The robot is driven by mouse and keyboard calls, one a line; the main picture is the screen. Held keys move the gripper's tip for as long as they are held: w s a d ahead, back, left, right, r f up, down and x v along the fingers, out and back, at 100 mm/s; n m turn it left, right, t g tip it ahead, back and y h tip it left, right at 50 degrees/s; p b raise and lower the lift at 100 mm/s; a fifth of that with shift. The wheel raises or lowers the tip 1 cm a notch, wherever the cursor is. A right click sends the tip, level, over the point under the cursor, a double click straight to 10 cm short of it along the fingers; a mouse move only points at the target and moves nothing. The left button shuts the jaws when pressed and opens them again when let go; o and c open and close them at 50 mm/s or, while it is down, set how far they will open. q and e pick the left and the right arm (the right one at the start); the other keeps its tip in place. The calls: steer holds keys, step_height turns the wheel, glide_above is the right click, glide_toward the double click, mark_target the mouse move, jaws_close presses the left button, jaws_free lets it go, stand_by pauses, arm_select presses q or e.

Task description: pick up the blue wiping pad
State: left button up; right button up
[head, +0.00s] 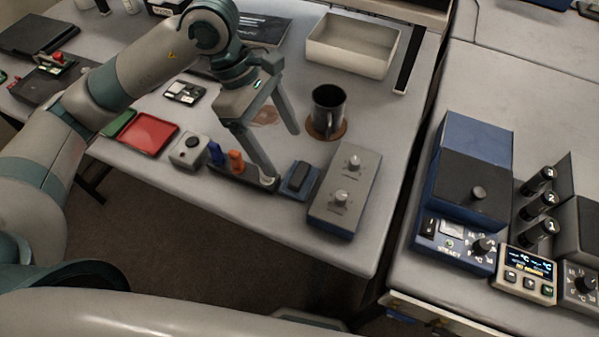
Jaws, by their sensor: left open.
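A small dark blue block (298,176), which looks like the wiping pad, lies on a flat blue base near the front edge of the left table. My left gripper (281,157) is open and empty, its fingers pointing down just left of and behind the block. One fingertip appears low over the right end of a dark holder (241,177); I cannot tell whether it touches. My right gripper is not in view.
A grey box with two knobs (345,190) stands close to the right of the block. A dark mug (328,108) stands on a brown coaster behind it. The holder carries small blue and orange pieces. A red tray (149,134) and white bin (352,44) are farther off.

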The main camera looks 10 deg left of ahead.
mark_target(299, 173)
arm_select(q)
steer(key=shift+p+x, duration=0.3)
steer(key=shift+x, duration=0.9)
steer(key=shift+d+f, duration=0.2)
steer(key=shift+f, duration=0.25)
steer(key=shift+p+x, duration=0.75)
steer(key=shift+p, duration=0.15)
steer(key=x, duration=0.1)
steer(key=p+x, duration=0.1)
steer(key=x, duration=0.1)
steer(key=shift+w+d, duration=0.1)
steer(key=shift+w, duration=0.2)
steer(key=shift+f, duration=0.3)
steer(key=shift+c, duration=0.6)
steer(key=c, duration=1)
